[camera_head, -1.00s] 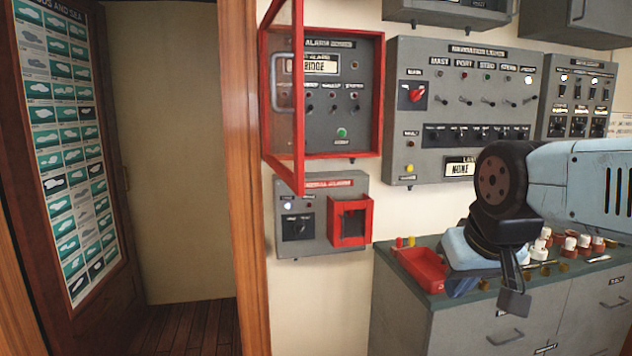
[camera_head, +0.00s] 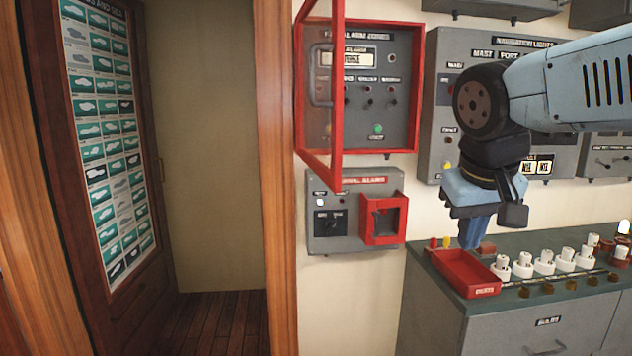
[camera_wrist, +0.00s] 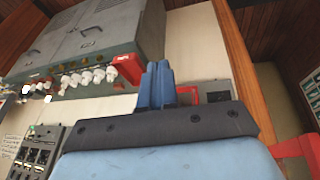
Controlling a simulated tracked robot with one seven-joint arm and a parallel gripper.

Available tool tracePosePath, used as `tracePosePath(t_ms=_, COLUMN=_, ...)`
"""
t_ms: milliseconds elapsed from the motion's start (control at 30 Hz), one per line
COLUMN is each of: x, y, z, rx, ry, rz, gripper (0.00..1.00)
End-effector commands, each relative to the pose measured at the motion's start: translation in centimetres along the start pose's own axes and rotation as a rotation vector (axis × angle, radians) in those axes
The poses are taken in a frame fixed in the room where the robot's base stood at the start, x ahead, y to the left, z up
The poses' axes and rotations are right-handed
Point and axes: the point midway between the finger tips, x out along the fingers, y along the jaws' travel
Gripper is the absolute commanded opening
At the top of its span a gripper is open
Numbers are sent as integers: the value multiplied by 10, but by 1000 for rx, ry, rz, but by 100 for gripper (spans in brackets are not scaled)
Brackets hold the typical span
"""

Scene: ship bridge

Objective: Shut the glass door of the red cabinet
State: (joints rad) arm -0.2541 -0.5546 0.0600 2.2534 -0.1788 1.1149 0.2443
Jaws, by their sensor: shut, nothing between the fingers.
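The red cabinet (camera_head: 418,90) is on the wall, a red frame around a grey alarm panel with switches and a green lamp. Its glass door (camera_head: 337,80) has a red frame, is hinged at the left and stands open, swung out towards me. A handle shows at the door's left part. My gripper (camera_head: 471,235) is shut and empty, pointing down to the right of and below the cabinet, above the counter. In the wrist view its blue fingers (camera_wrist: 158,80) are together. A red frame piece (camera_wrist: 295,147), likely the door, shows at the lower right there.
A grey box with a red holder (camera_head: 383,222) is on the wall below the cabinet. A red tray (camera_head: 465,272) and several white fittings (camera_head: 545,262) stand on the counter. A wooden door post (camera_head: 277,180) is left of the cabinet.

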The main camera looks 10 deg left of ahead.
Motion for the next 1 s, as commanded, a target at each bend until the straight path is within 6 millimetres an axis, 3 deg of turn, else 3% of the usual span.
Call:
tracePosePath(t_ms=200, x=-40, y=-70, z=-51, rx=-94, ry=-26, rz=87, gripper=0)
tracePosePath(t_ms=400, x=-78, y=-143, z=-80, rx=-141, ry=1, rz=171, gripper=0)
tracePosePath(t_ms=733, x=-133, y=-252, z=-89, rx=-159, ry=94, rz=257, gripper=0)
tracePosePath(t_ms=900, x=-148, y=-279, z=-85, rx=-152, ry=124, rz=273, gripper=0)
tracePosePath(t_ms=1000, x=-149, y=-283, z=-85, rx=-148, ry=132, rz=277, gripper=0)
